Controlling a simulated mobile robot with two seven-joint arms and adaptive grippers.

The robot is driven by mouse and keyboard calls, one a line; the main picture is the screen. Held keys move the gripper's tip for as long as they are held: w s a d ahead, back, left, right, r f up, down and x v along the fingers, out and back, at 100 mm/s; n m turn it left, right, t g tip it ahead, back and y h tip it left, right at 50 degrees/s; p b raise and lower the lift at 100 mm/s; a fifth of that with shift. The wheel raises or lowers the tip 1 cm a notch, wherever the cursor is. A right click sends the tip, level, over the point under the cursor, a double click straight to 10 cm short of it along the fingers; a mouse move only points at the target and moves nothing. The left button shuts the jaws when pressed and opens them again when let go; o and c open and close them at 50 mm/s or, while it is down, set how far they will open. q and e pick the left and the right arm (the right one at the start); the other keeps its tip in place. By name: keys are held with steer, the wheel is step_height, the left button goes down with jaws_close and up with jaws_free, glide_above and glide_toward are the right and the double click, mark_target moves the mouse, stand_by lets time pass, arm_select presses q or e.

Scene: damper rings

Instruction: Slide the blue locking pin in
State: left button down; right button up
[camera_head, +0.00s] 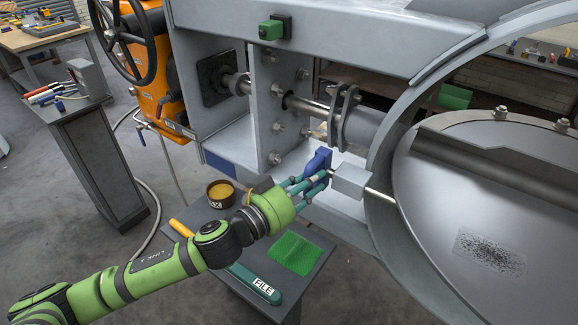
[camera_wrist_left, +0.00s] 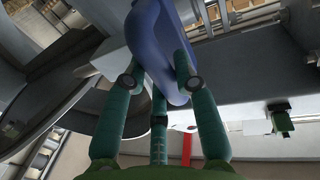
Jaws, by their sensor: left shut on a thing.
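The blue locking pin (camera_head: 319,158) has its blue handle beside the grey block (camera_head: 351,181) on the damper's ring housing. A bright rod (camera_head: 381,196) runs from the block's far side toward the large round damper disc (camera_head: 480,215). My left gripper (camera_head: 318,181), with teal fingers, is shut on the blue handle. In the left wrist view the handle (camera_wrist_left: 170,40) fills the top middle between the fingers. The fingers hide part of the handle, and how deep the pin sits in the block cannot be told. My right gripper is not in view.
Below my left arm, a small grey table (camera_head: 240,287) holds a tin (camera_head: 221,194), a file (camera_head: 255,283) and a green pad (camera_head: 295,253). A flanged shaft (camera_head: 340,117) lies above the block. A pedestal with tools (camera_head: 100,165) stands at the left.

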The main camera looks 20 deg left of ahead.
arm_select(q)
steer(key=shift+s+d, duration=0.25)
steer(key=shift+d, duration=0.3)
steer(key=shift+s+d, duration=0.2)
steer(key=shift+d, duration=0.35)
steer(key=c, duration=0.9)
jaws_free()
steer(key=shift+c, duration=0.2)
steer(key=shift+d, duration=0.15)
steer(key=v, duration=1.2)
